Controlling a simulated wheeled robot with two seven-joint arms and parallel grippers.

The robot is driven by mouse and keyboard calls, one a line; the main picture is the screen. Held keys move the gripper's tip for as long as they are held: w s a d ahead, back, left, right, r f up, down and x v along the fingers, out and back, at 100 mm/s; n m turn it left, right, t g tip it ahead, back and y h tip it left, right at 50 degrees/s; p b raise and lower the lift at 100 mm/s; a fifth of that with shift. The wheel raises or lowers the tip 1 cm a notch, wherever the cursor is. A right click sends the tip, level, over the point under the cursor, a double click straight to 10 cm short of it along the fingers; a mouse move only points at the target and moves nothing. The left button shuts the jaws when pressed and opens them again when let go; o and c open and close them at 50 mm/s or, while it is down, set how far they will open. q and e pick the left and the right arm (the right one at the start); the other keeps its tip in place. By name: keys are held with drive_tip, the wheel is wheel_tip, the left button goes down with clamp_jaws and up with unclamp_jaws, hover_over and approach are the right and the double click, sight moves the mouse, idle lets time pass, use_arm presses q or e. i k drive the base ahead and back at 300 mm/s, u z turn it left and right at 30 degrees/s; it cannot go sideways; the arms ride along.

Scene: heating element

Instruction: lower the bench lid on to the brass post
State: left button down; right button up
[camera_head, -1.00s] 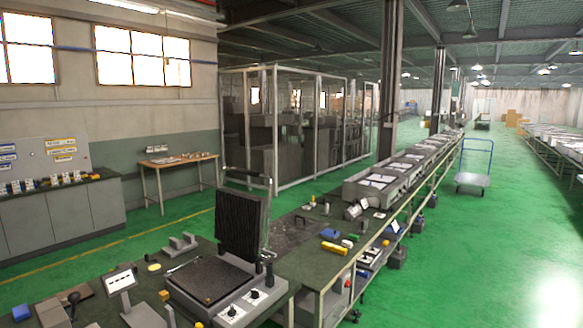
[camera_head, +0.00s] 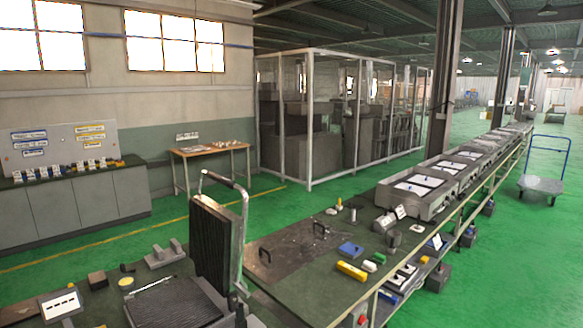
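The bench lid (camera_head: 213,243) is a dark ribbed plate standing open, nearly upright, at the right side of a flat dark ribbed base plate (camera_head: 175,303). A bent metal bar (camera_head: 240,215) rises behind the lid, curving over its top. A thin silvery rod or spring (camera_head: 152,286) lies along the back of the base plate. I cannot pick out the brass post for certain. The bottom of the picture cuts off the front of the device. Neither of my grippers is in view.
The green-topped bench (camera_head: 300,275) carries a yellow block (camera_head: 351,271), a blue block (camera_head: 350,249) and dark handles. A small sign (camera_head: 60,303) stands at lower left. A conveyor line (camera_head: 450,175) runs to the back right. The green floor (camera_head: 500,265) at right is clear.

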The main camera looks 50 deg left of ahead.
sight(217, 234)
drive_tip(key=u, duration=0.6)
drive_tip(key=i, duration=1.25)
drive_tip(key=u, duration=1.15)
